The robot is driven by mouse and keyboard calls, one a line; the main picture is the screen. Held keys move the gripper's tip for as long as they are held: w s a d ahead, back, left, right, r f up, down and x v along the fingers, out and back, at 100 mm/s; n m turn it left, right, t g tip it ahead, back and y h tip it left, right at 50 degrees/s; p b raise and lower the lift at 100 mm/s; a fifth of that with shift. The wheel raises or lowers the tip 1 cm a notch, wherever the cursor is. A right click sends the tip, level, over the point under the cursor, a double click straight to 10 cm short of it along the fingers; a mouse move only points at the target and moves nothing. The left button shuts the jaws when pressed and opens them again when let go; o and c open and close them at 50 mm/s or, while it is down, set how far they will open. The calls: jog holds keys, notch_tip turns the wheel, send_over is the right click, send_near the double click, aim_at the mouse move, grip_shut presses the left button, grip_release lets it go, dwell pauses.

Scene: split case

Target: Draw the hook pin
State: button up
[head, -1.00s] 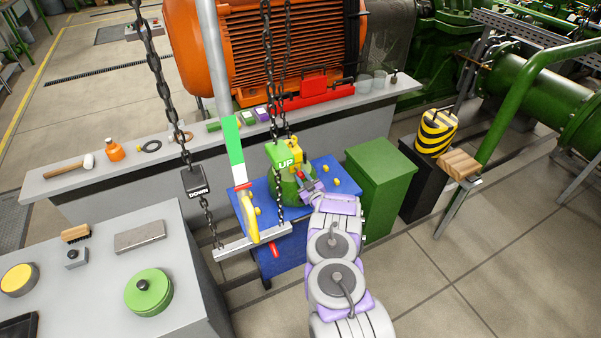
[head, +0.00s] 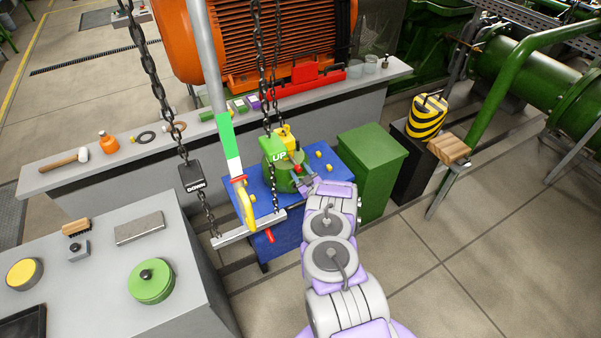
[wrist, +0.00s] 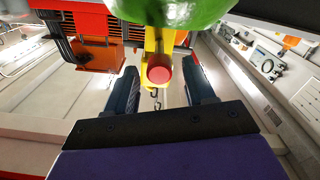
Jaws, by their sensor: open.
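A red round pin end (wrist: 159,74) sticks out of a yellow hook part (wrist: 151,40) in the wrist view, below a green rounded body (wrist: 185,8). My gripper (wrist: 162,88) is open, with one dark finger on each side of the red end; I cannot tell whether either touches it. In the head view my gripper (head: 299,183) is at the right side of the green body (head: 283,183) on the blue stand (head: 262,203). A small red tip (head: 297,168) shows there. A yellow block (head: 286,137) and the green UP block (head: 275,149) are above it.
Hanging chains (head: 267,75), the DOWN block (head: 192,177) and a grey pole (head: 205,60) with a yellow end are left of my gripper. A green box (head: 372,165) stands close on the right. The floor at the lower right is clear.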

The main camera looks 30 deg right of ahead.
jog(key=s+p, duration=0.5)
jog(key=s, duration=1.2)
jog(key=shift+s+d, duration=0.15)
jog(key=shift+d, duration=0.2)
jog(key=shift+f, duration=0.1)
